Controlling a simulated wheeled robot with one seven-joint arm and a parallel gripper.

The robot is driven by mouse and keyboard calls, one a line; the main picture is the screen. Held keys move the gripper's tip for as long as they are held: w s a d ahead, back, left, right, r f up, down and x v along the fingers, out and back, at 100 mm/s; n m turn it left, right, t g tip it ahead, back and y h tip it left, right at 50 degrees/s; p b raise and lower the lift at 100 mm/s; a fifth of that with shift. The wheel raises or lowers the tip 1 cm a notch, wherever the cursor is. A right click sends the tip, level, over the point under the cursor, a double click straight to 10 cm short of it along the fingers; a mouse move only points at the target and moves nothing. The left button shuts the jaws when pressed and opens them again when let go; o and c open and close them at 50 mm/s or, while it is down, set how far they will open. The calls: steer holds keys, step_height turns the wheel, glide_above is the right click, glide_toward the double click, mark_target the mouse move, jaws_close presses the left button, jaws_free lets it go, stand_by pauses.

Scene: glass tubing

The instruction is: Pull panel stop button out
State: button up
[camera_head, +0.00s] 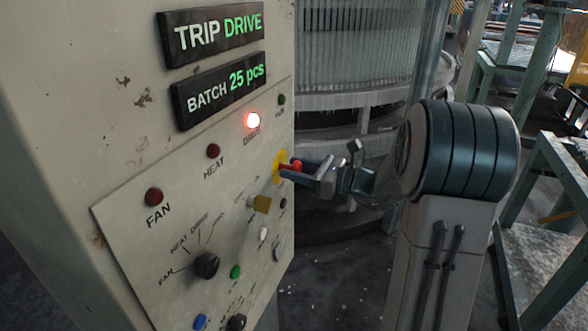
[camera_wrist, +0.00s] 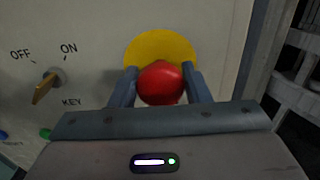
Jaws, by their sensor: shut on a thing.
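The panel stop button is a red mushroom knob (camera_wrist: 161,83) on a yellow round plate (camera_wrist: 146,44), at the panel's right side. In the head view the red knob (camera_head: 290,167) shows in part beside its yellow plate (camera_head: 279,165). My gripper (camera_wrist: 160,88) has one finger on each side of the red knob and is shut on it. In the head view my gripper (camera_head: 298,170) reaches the panel from the right. The button's stem is hidden behind the knob, so I cannot tell how far out it stands.
The panel (camera_head: 128,225) has a key switch (camera_head: 262,204) below the button, marked OFF and ON in the wrist view. A rotary selector (camera_head: 206,265) and several small buttons sit lower. The DRIVE lamp (camera_head: 252,120) glows red. Displays (camera_head: 212,33) read "TRIP DRIVE" and "BATCH 25 pcs".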

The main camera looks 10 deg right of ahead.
steer(key=o, duration=1.3)
steer(key=shift+s+d+f, duration=0.1)
steer(key=shift+d, duration=0.1)
steer(key=shift+o, duration=0.3)
steer(key=shift+s+d, duration=0.1)
steer(key=b+v, duration=0.3)
steer(key=v, duration=1)
steer(key=shift+s+d, duration=0.25)
steer(key=shift+s, duration=0.05)
